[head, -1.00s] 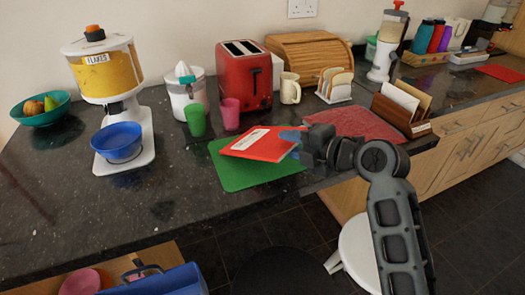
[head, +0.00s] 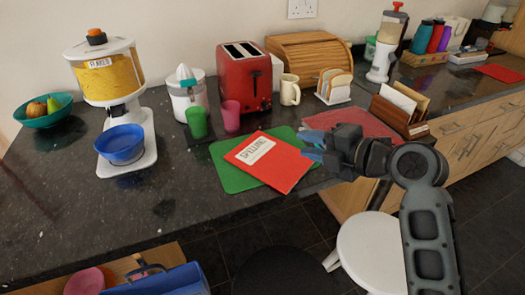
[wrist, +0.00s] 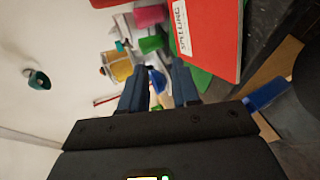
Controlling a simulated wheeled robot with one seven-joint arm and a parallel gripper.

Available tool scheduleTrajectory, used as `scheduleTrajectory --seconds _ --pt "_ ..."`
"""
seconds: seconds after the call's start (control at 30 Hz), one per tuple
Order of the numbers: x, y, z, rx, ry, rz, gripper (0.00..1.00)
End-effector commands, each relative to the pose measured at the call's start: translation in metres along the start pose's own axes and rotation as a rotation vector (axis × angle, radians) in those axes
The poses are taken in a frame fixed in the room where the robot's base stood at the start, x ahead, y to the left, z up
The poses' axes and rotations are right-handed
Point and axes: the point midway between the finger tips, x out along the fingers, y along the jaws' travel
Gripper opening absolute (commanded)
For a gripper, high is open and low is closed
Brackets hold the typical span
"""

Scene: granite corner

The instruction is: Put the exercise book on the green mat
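The red exercise book (head: 273,165), with a white "SPELLING" label, lies on the green mat (head: 231,178). It is turned at an angle to the mat, and its lower right corner reaches to or past the mat's front edge. The book also shows in the wrist view (wrist: 222,36), with part of the green mat (wrist: 196,80) below it. My gripper (head: 310,146) is just right of the book and apart from it. In the wrist view its two fingers (wrist: 160,85) stand apart with nothing between them.
A green cup (head: 197,122), a pink cup (head: 231,115) and a red toaster (head: 244,77) stand behind the mat. A red board (head: 352,123) lies behind my gripper. The dark counter's front edge runs close to the mat. A white stool (head: 372,250) stands below.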

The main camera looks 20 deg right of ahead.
Motion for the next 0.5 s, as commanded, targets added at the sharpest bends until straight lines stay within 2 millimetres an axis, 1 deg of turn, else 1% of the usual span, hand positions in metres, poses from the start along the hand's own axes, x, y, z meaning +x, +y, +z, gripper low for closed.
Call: scheduleTrajectory --seconds 0.03,0.2,0.3,0.5 --pt "-0.009 0.014 0.001 -0.001 -0.002 0.002 0.31" --pt "-0.028 0.034 0.001 0.000 -0.002 0.002 0.31" --pt "-0.034 0.039 0.000 0.000 0.000 0.001 0.31" --pt "-0.035 0.039 0.000 0.001 0.000 0.000 0.31"
